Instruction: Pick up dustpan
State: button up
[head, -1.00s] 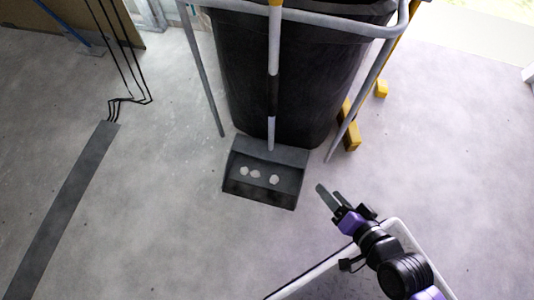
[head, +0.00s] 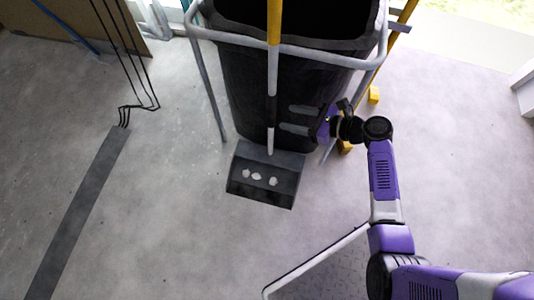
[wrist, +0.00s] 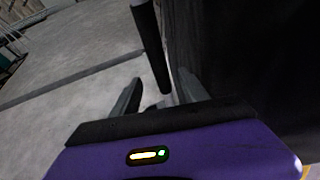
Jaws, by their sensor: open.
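The dustpan (head: 240,183) is a dark grey pan flat on the floor, with several small white lumps in it. Its long upright handle (head: 273,60), banded yellow, white and black, rises in front of the bin. My gripper (head: 283,118) is open and points left, its two fingers just right of the handle's lower part. In the wrist view, a dark stretch of the handle (wrist: 150,45) lies ahead and between the lines of the two fingers (wrist: 160,78). I cannot tell whether a finger touches it. The pan is mostly hidden in the wrist view.
A large black bin (head: 240,85) stands right behind the handle, close to my gripper, inside a grey tube frame (head: 207,90). Yellow feet (head: 374,95) stand at its right. A dark floor strip (head: 75,210) and thin black rods (head: 125,55) are at left.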

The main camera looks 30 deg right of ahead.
aim_at(272, 114)
jog(key=b+x, duration=0.4)
jog(key=x, duration=0.3)
jog(key=shift+w+a, duration=0.2)
jog(key=shift+w, duration=0.1)
grip_shut()
dwell(1.1)
jog(key=shift+r, duration=0.1)
